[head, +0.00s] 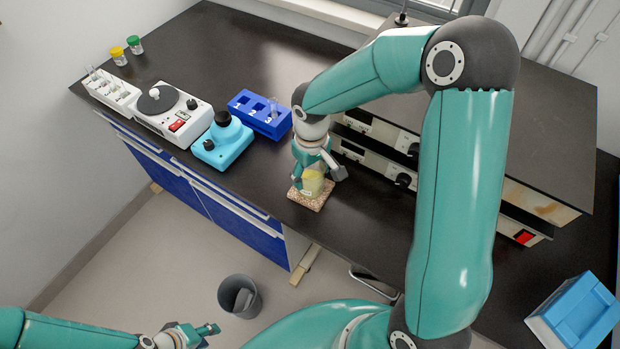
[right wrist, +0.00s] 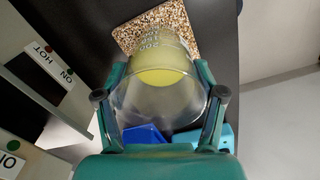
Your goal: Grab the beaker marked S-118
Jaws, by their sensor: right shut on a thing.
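A glass beaker (head: 312,183) holding yellow liquid stands on a speckled cork-like pad (head: 318,203) near the bench's front edge. The beaker also shows in the right wrist view (right wrist: 160,85), with white graduation marks; I cannot read S-118 on it. My right gripper (head: 318,177) is shut on the beaker, with one finger on each side of the glass in the wrist view. The beaker's base appears to be on or very near the pad. My left gripper (head: 205,331) is low at the bottom left, over the floor and away from the bench; its jaw opening is unclear.
Behind the beaker are a blue numbered rack (head: 262,113), a light-blue device (head: 222,143), a white hotplate stirrer (head: 165,110) and a white vial rack (head: 108,90). Stacked instrument boxes (head: 375,150) stand close right. A bin (head: 240,296) is on the floor.

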